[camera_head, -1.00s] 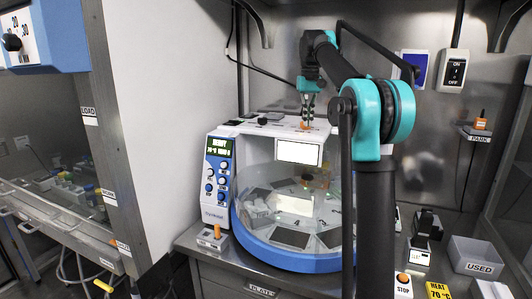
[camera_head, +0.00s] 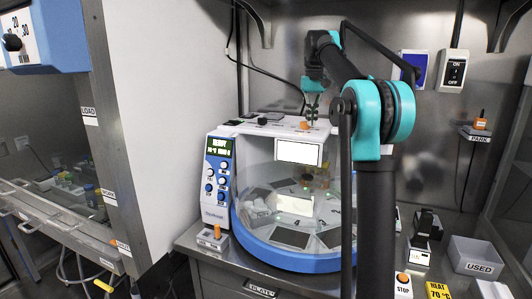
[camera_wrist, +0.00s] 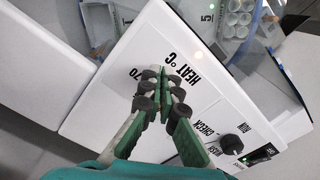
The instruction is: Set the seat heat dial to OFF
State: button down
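The machine's white top panel carries the lettering HEAT °C and 70, which shows in the wrist view. In the head view an orange knob (camera_head: 304,126), likely the heat dial, stands on that top. My gripper (camera_head: 313,118) is close above it and slightly to its right. In the wrist view the two fingers of my gripper (camera_wrist: 164,86) are close together over the lettered area, with nothing visible held between them. They hide the dial there, so its pointer setting cannot be seen.
A black knob (camera_wrist: 231,144) marked WASH, CHECK and RUN sits beside the heat area, with a small switch (camera_wrist: 260,154) beyond it. A blue-fronted control panel (camera_head: 217,180) and clear round cover are below. A USED bin (camera_head: 475,255) stands at right.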

jog(key=shift+s+d+r, duration=0.1)
jog(key=shift+s+d, duration=0.1)
jog(key=shift+s, duration=0.05)
jog(key=shift+r, duration=2.9)
jog(key=shift+a+f, duration=0.55)
jog(key=shift+f, duration=0.45)
jog(key=shift+a+f, duration=0.5)
jog(key=shift+f, duration=0.55)
jog(key=shift+a+f, duration=0.55)
jog(key=shift+f, duration=0.45)
jog(key=shift+w+d, duration=0.1)
jog(key=shift+d, duration=0.65)
